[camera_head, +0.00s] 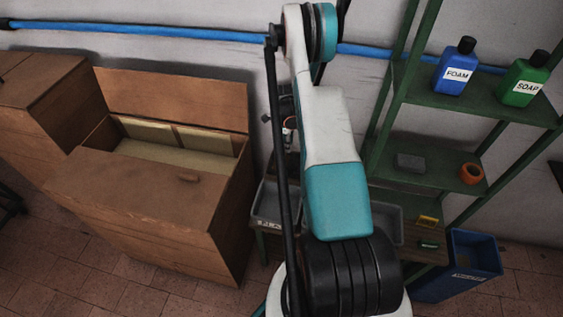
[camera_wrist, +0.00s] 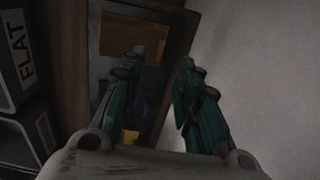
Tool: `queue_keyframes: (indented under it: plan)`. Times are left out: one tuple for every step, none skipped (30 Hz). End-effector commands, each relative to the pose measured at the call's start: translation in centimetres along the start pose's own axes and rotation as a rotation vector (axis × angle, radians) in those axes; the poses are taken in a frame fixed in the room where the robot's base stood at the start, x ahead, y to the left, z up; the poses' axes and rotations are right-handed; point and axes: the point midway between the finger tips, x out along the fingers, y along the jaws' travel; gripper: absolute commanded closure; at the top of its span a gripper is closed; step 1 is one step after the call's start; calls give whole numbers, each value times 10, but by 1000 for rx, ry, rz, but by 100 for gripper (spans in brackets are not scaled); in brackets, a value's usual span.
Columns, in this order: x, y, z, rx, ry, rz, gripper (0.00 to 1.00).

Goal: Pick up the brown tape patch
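A flat brown rectangle that looks like the brown tape patch (camera_wrist: 128,38) lies in a dark grey tray (camera_wrist: 172,50) in the wrist view. My gripper (camera_wrist: 161,62) has two teal fingers spread apart with nothing between them. The left finger overlaps the tray in the picture, and the right finger is against the pale wall or floor. The gap to the patch cannot be told. In the head view my arm hides most of the gripper, and I cannot make out the patch there.
A yellow item (camera_wrist: 130,137) and something purple (camera_wrist: 140,104) are near the left finger. The head view shows an open wooden chest (camera_head: 150,220), a green shelf (camera_head: 420,85) with bottles, and a blue bin (camera_head: 470,265).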

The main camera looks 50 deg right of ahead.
Motion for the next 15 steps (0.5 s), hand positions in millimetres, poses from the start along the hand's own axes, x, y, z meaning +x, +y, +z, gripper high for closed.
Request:
queue_keyframes:
  plan:
    - [8,0,0,0,0,0,70]
    - [12,1,0,0,0,0,70]
    - [17,1,0,0,0,0,70]
    - [22,1,0,0,0,0,70]
    - [26,1,0,0,0,0,70]
    - [32,2,0,0,0,0,70]
    - [37,1,0,0,0,0,70]
    - [41,1,0,0,0,0,70]
    - [44,1,0,0,0,0,70]
    - [46,2,0,0,0,0,70]
    - [47,2,0,0,0,0,70]
    - [48,2,0,0,0,0,70]
    - [48,2,0,0,0,0,70]
    - [47,2,0,0,0,0,70]
    - [47,2,0,0,0,0,70]
